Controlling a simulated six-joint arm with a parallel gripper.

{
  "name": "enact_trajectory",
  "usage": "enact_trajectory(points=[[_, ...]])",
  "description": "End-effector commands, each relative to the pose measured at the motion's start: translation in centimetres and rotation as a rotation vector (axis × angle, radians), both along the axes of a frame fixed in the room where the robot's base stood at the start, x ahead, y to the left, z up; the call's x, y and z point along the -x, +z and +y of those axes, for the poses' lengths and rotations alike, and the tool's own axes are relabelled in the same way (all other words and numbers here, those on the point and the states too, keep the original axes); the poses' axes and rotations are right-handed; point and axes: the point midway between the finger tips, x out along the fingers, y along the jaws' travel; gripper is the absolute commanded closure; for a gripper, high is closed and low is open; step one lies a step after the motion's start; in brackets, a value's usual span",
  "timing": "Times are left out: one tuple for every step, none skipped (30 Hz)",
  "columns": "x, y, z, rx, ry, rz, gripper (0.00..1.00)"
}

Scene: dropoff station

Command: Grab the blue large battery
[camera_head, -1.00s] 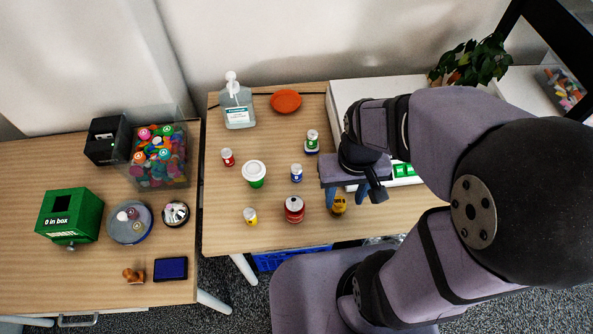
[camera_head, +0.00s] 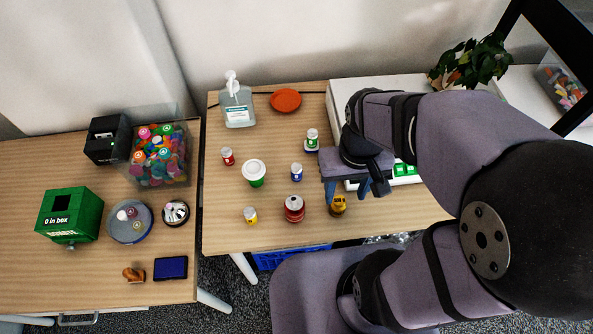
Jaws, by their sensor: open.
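A small blue and white battery-like cylinder (camera_head: 296,173) stands upright near the middle of the right table. Farther back, a green and white cylinder (camera_head: 312,134) appears to stand on a wider dark blue and white piece (camera_head: 311,149). I cannot tell for sure which blue item is the large battery. My gripper (camera_head: 349,197) is open and empty, pointing down, to the right of both blue items. Its fingers are close to a yellow cylinder (camera_head: 338,207), partly in front of it; contact cannot be told.
A red cylinder (camera_head: 294,210), a green cylinder with white top (camera_head: 254,174), a small red cylinder (camera_head: 227,157) and a small yellow one (camera_head: 250,216) stand around. A sanitizer bottle (camera_head: 238,108) and orange dish (camera_head: 286,100) are at the back. A white raised unit (camera_head: 375,84) lies behind my arm.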

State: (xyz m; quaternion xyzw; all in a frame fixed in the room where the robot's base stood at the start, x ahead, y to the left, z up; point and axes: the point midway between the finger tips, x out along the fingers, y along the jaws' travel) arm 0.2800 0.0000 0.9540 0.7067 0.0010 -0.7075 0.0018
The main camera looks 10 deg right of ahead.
Motion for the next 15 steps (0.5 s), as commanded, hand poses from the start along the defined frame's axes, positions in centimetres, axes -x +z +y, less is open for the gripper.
enact_trajectory(points=[[-0.2,1.0,0.0,0.0,0.0,-0.009,0.53],[-0.2,1.3,0.0,0.0,0.0,-0.007,0.53],[-0.1,1.9,0.0,0.0,0.0,-0.006,0.53],[-0.2,2.3,0.0,0.0,0.0,-0.007,0.53],[-0.2,2.8,0.0,0.0,0.0,-0.008,0.53],[-0.1,3.5,0.0,0.0,0.0,-0.008,0.53],[-0.5,3.0,-0.5,0.015,-0.004,-0.022,0.53],[-1.0,2.7,-1.0,0.029,-0.006,-0.04,0.53],[-1.7,2.5,-1.6,0.046,-0.007,-0.064,0.53],[-2.2,2.3,-2.0,0.06,-0.008,-0.083,0.53],[-2.7,2.2,-2.5,0.073,-0.009,-0.103,0.53],[-3.5,2.1,-3.1,0.089,-0.01,-0.13,0.53],[-4.1,2.0,-3.6,0.104,-0.009,-0.154,0.53],[-4.7,1.9,-4.1,0.117,-0.008,-0.177,0.53],[-5.6,1.8,-4.7,0.137,-0.006,-0.213,0.53]])
